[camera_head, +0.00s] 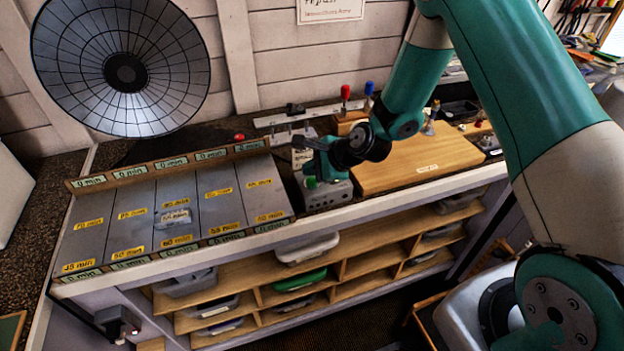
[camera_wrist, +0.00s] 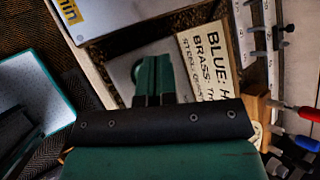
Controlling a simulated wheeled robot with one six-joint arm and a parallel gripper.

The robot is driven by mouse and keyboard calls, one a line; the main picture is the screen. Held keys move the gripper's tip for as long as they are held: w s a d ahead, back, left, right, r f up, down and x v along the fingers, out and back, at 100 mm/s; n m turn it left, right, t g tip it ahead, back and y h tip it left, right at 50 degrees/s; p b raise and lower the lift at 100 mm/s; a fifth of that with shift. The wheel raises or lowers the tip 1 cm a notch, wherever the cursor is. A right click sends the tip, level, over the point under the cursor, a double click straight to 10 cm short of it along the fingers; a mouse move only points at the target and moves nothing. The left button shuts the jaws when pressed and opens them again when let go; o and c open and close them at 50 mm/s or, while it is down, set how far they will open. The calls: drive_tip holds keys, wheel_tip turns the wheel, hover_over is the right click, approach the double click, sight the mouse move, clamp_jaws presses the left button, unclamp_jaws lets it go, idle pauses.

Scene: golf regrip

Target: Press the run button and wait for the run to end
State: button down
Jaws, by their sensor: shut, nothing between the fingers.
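A small grey box (camera_head: 328,194) stands on the bench right of the sloped lane board, with a green button (camera_head: 311,182) on its top left. In the wrist view a rounded green part, seemingly this button (camera_wrist: 137,74), shows just left of my fingers, above the box's grey top (camera_wrist: 122,62). My gripper (camera_head: 318,166) is over the box, fingers pointing down. In the wrist view the gripper (camera_wrist: 153,66) has its fingers together and empty. The fingers hide part of the box. I cannot tell whether they touch the button.
The grey lane board (camera_head: 225,190) with yellow minute labels lies left of the box, with a clear tray (camera_head: 175,217) on it. A text card (camera_wrist: 207,62) and a rack with red and blue handled tools (camera_wrist: 295,112) stand close by. A wooden board (camera_head: 420,160) lies right.

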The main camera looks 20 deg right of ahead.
sight(312, 182)
drive_tip(key=shift+f+b, duration=0.3)
drive_tip(key=shift+f, duration=0.1)
drive_tip(key=shift+f+b, duration=0.35)
drive_tip(key=shift+f, duration=0.2)
idle(0.8)
drive_tip(key=shift+r, duration=0.15)
drive_tip(key=shift+r+p, duration=0.75)
drive_tip(key=shift+r, duration=0.05)
wheel_tip(312, 182, up, 5)
drive_tip(key=p, duration=0.4)
drive_tip(key=shift+r, duration=0.1)
idle(0.6)
